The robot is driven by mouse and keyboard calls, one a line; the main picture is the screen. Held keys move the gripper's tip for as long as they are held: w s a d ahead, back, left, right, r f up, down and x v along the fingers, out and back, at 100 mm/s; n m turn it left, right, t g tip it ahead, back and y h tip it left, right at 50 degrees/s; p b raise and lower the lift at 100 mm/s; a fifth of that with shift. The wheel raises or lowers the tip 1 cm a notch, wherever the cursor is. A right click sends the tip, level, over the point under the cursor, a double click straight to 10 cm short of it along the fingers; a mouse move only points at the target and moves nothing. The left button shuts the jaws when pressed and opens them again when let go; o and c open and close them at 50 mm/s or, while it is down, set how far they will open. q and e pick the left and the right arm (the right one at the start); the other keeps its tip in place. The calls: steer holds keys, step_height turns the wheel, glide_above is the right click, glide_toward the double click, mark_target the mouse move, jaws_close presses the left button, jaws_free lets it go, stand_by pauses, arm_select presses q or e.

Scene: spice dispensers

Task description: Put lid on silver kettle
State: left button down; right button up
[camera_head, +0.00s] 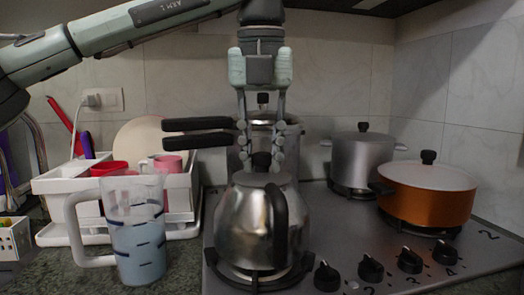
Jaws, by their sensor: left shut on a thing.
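My left gripper (261,162) hangs straight down above the kettle. Its fingers are shut on the dark knob of the kettle lid (262,180). The lid is at the kettle's top opening; I cannot tell whether it is fully seated or slightly raised. My right gripper is not in view.
Behind the kettle stands a tall silver pot, partly hidden by my gripper. Two black handles (198,141) stick out left. A grey pot (362,162) and orange pot (425,197) are at right. A measuring jug (137,235) and white dish rack (185,200) are left.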

mark_target(262, 152)
arm_select(q)
steer(key=c, duration=0.7)
jaws_free()
steer(key=shift+r, duration=0.1)
step_height(262, 152, up, 3)
steer(key=shift+f+p, duration=0.15)
steer(key=shift+p, duration=1.1)
steer(key=shift+r, duration=2.1)
steer(key=shift+f, duration=0.1)
